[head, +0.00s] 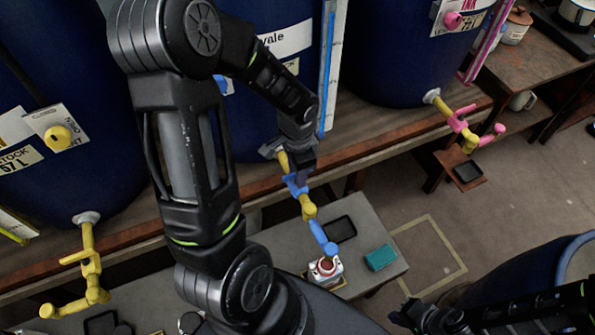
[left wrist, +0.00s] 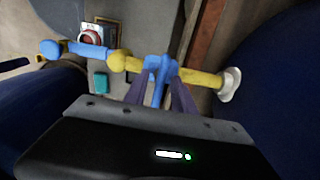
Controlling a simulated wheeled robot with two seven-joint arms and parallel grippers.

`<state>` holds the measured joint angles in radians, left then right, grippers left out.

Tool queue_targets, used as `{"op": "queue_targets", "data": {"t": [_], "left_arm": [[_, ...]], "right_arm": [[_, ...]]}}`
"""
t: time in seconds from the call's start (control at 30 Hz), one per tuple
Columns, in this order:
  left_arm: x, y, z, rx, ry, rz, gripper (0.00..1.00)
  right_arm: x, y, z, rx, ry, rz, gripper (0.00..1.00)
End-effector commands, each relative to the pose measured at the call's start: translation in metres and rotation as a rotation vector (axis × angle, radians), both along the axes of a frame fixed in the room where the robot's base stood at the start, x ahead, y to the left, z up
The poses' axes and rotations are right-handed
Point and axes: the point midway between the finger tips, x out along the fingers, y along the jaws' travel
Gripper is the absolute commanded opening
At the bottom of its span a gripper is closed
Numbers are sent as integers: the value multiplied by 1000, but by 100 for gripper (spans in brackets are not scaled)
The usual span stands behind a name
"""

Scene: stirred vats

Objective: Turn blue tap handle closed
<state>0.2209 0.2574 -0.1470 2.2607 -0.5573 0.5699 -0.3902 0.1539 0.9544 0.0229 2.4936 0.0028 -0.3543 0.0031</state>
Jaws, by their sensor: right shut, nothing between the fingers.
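The blue tap (head: 320,233) sticks out from the middle vat on a yellow pipe, its blue spout reaching over the low table. Its blue tap handle (head: 293,186) sits on the pipe between the vat flange and a yellow joint, and shows in the left wrist view (left wrist: 158,67). My left gripper (head: 299,172) is at the handle. In the left wrist view its two fingers (left wrist: 158,92) stand apart, one on each side of the handle, with gaps visible. Contact cannot be told. My right gripper (head: 408,313) is shut and empty at the lower right, away from the tap.
A white container with a red top (head: 326,267) stands below the spout end. A dark tray (head: 340,229) and a teal block (head: 381,257) lie on the grey table. A yellow tap (head: 90,265) is left, a pink-handled tap (head: 462,128) right.

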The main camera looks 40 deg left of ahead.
Motion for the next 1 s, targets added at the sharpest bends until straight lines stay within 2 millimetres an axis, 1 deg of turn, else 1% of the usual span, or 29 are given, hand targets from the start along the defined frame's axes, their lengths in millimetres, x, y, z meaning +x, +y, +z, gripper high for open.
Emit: {"op": "queue_targets", "data": {"t": [0.27,0.37,0.47,0.8,0.9,1.0], "left_arm": [[0,0,0,0,0,1,35],[0,0,4,0,0,1,35],[1,0,14,0,-4,2,35],[1,0,67,1,-4,1,35],[1,0,75,0,-1,0,35],[0,0,78,0,-1,0,35]], "right_arm": [[0,0,0,0,0,0,0],[0,0,0,0,0,0,0],[0,0,0,0,0,0,0],[0,0,-2,0,0,0,0],[0,0,-2,1,0,0,0],[0,0,-2,1,-1,0,0]]}}
